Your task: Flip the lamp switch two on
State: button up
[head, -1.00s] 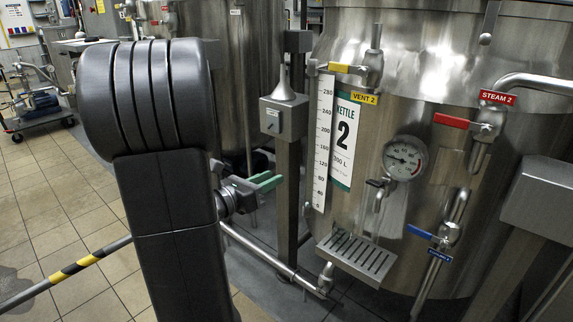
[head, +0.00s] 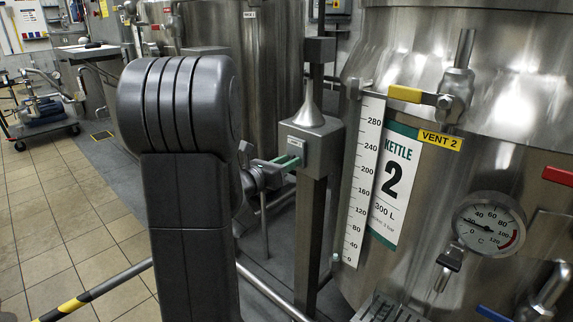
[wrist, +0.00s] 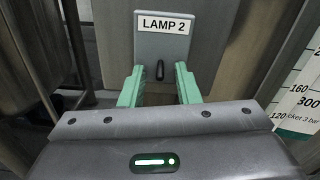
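The lamp two switch (wrist: 160,70) is a small dark lever on a grey box (wrist: 145,46) labelled LAMP 2. Nothing is between the fingertips except the view of the lever and box face. In the head view my gripper (head: 288,163) is close against the left side of the box. I cannot tell whether the fingers touch it.
Kettle 2 (head: 455,180) stands to the right, with a yellow-handled vent valve (head: 425,96), a gauge (head: 488,224) and a level scale (head: 363,180). Another steel tank (head: 255,75) is behind. A pump cart (head: 40,115) stands far left on open tiled floor.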

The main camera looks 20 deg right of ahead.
grip_shut()
jog(key=shift+r, duration=0.1)
